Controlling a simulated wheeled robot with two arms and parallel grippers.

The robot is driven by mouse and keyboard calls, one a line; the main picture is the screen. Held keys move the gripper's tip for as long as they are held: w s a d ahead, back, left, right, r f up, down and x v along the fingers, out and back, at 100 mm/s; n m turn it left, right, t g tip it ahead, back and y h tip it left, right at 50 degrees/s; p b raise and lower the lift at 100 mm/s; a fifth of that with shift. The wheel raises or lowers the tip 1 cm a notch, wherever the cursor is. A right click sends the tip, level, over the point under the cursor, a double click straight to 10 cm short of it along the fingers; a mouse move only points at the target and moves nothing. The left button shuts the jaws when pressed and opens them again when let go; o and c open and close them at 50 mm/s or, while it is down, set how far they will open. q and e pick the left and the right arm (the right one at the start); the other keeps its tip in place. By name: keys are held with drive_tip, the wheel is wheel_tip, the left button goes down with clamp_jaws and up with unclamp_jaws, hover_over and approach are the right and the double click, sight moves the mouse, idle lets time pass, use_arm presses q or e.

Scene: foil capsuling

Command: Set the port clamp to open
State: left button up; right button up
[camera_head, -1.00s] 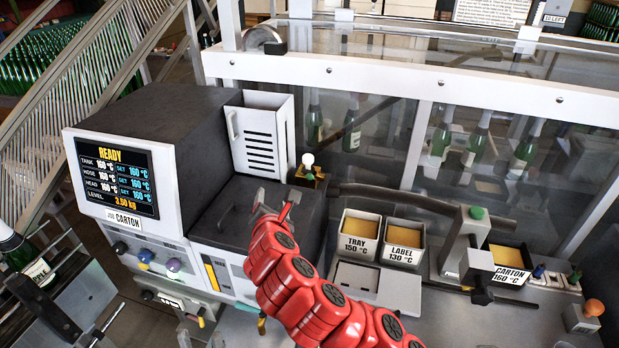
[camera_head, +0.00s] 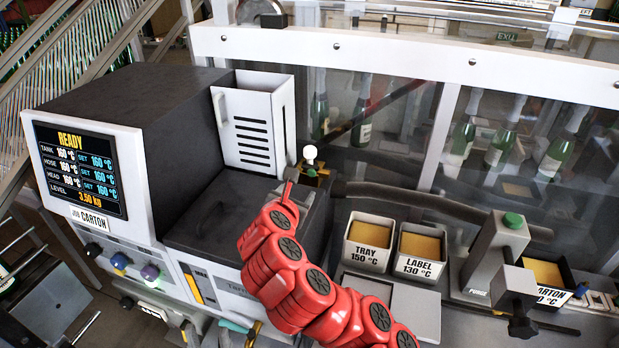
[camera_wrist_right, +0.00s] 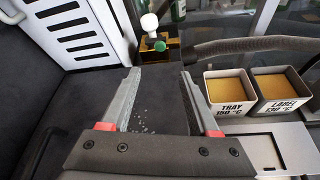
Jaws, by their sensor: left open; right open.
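A small brass-coloured block with a white ball knob (camera_head: 310,153) stands at the back right corner of the dark melter top, by the start of the dark hose; I take it to be the port clamp. In the right wrist view the white knob (camera_wrist_right: 149,22) stands above the brass block (camera_wrist_right: 153,47), with a green knob beside it. My right gripper (camera_head: 297,191) is over the dark top, just in front of the block. In the wrist view its fingers (camera_wrist_right: 160,85) are apart, with nothing between them; the block is beyond the tips. My left gripper is not seen.
The white slotted bin (camera_head: 252,125) stands left of the block. The dark hose (camera_head: 400,198) runs right from it. The tray cup (camera_head: 370,241) and label cup (camera_head: 420,250) stand at right. A glass guard with bottles is behind.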

sight(311, 174)
drive_tip(key=p+x, duration=0.2)
drive_tip(key=x, duration=0.4)
drive_tip(key=p+x, duration=0.1)
drive_tip(key=x, duration=0.4)
drive_tip(key=shift+w+d+r+p, duration=0.1)
drive_tip(key=shift+w+d+p, duration=0.1)
drive_tip(key=shift+w+p, duration=0.2)
drive_tip(key=shift+w+f, duration=0.45)
drive_tip(key=shift+w, duration=0.15)
clamp_jaws()
idle(0.7)
